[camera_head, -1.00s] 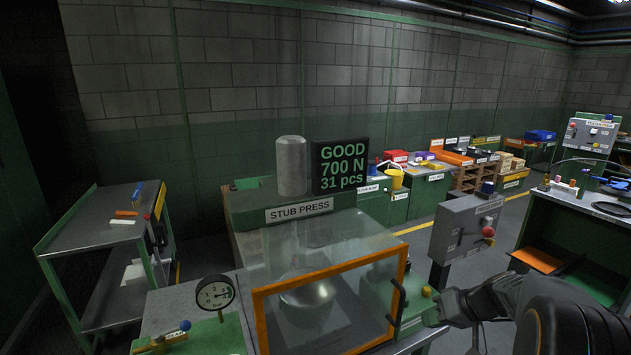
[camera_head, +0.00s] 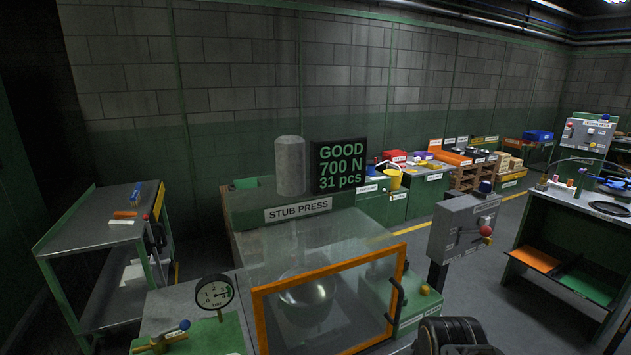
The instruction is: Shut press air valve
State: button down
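A brass valve (camera_head: 160,343) with a lever and a blue knob sits on a green plate at the lower left, in front of the stub press. Its lever slants up to the right towards the blue knob. A round pressure gauge (camera_head: 214,293) stands on a short stem just behind and right of it. The stub press (camera_head: 298,210) has a clear guard with an orange frame, which looks shut. A dark rounded part of my arm shows at the bottom edge, right of the press. My gripper is outside the view, so its fingers cannot be seen.
A control box (camera_head: 464,228) with a red knob stands on a post right of the press. A green-framed cart (camera_head: 95,238) is at the left. A workbench (camera_head: 590,205) stands at the right. Some floor is clear between the control box and that bench.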

aim_at(184, 325)
jog(key=u, duration=1.5)
